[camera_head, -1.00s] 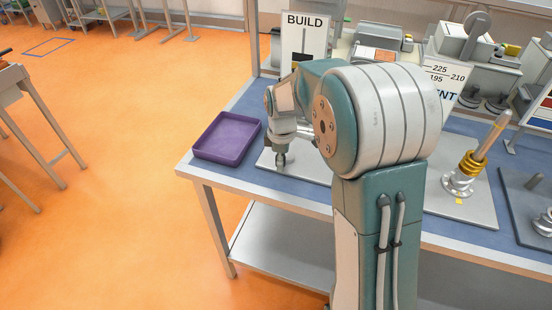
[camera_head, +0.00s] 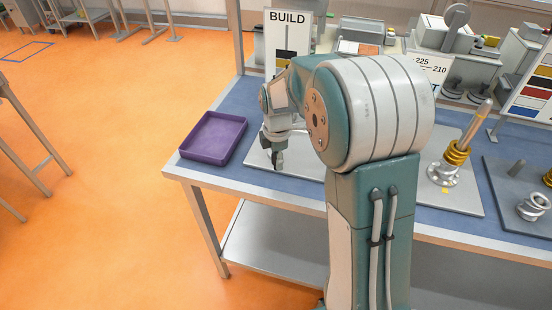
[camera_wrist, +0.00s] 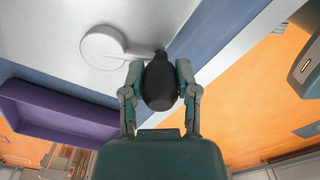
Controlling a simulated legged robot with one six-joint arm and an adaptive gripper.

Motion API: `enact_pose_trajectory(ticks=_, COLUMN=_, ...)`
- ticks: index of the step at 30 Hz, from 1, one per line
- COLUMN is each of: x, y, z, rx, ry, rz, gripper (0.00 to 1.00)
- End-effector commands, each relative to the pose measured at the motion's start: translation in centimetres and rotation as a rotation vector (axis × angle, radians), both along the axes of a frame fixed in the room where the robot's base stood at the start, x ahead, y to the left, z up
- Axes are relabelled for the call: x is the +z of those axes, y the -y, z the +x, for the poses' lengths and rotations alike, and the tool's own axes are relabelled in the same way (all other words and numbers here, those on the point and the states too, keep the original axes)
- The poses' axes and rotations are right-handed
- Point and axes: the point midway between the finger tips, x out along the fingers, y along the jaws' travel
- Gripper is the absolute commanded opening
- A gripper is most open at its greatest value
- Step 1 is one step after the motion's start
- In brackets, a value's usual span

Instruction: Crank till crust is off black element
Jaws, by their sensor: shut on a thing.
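My gripper (camera_wrist: 160,92) has its two fingers on either side of a dark rounded crank handle (camera_wrist: 160,82) and is shut on it in the wrist view. A short arm joins this handle to a pale round hub (camera_wrist: 101,46) on a light grey plate. In the head view my gripper (camera_head: 279,162) points down at the left part of the grey plate (camera_head: 262,165); the handle is not clear there. The arm hides most of that plate. I cannot make out the black element or any crust on it.
A purple tray (camera_head: 213,140) stands left of my gripper at the table's corner. A BUILD sign (camera_head: 289,38) stands behind. Right of my arm, a tilted rod with gold rings (camera_head: 457,153) stands on another plate. Orange floor lies left of the table.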

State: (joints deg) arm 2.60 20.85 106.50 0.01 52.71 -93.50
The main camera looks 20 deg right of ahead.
Motion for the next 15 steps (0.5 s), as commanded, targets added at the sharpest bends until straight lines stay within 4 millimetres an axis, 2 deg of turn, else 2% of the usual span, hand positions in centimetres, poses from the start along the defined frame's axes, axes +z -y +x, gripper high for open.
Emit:
enact_pose_trajectory(ticks=6, x=-0.03, y=0.05, z=0.04, rx=-0.001, ry=0.001, rz=-0.001, gripper=0.00)
enact_pose_trajectory(ticks=7, x=-0.03, y=0.05, z=0.05, rx=-0.001, ry=0.002, rz=-0.001, gripper=0.49)
enact_pose_trajectory(ticks=9, x=-0.03, y=0.04, z=0.05, rx=-0.001, ry=0.002, rz=-0.001, gripper=0.74)
enact_pose_trajectory(ticks=15, x=-0.01, y=0.03, z=0.04, rx=-0.002, ry=0.001, rz=0.000, gripper=0.74)
